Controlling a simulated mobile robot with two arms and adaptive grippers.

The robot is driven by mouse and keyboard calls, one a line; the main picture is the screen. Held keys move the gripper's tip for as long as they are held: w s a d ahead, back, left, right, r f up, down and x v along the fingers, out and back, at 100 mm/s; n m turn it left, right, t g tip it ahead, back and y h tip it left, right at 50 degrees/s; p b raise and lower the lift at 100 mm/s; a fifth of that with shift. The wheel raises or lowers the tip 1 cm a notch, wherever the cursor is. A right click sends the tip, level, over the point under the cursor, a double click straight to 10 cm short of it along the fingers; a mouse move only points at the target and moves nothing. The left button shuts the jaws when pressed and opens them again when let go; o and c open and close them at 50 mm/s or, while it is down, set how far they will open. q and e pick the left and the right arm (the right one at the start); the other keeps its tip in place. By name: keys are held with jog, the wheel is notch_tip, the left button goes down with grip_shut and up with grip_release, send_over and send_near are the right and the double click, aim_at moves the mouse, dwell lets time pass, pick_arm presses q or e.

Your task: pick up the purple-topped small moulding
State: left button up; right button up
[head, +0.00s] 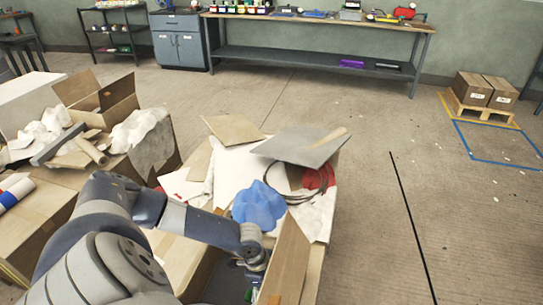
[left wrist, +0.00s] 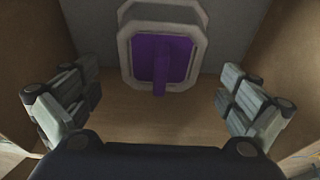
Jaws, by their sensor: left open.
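The purple-topped small moulding (left wrist: 147,61) shows in the left wrist view at the upper middle, with a pale grey rounded rim around a purple face and a purple bar. It rests inside a box with brown side walls. My left gripper (left wrist: 157,106) is open, with its two fingers spread wide to either side and the moulding beyond them, untouched. In the head view my left gripper (head: 255,278) is low in the box, mostly hidden behind its flap, and the moulding cannot be made out. My right gripper is not in view.
The box's raised cardboard flap (head: 286,262) stands right of my left gripper. A blue moulded piece (head: 259,206), a grey sheet (head: 300,146) and a black cable loop crowd the surface beyond. Open boxes of scraps (head: 100,97) stand left.

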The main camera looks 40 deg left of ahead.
pick_arm(q)
jog(key=shift+x, duration=2.8)
jog(key=c, duration=1.2)
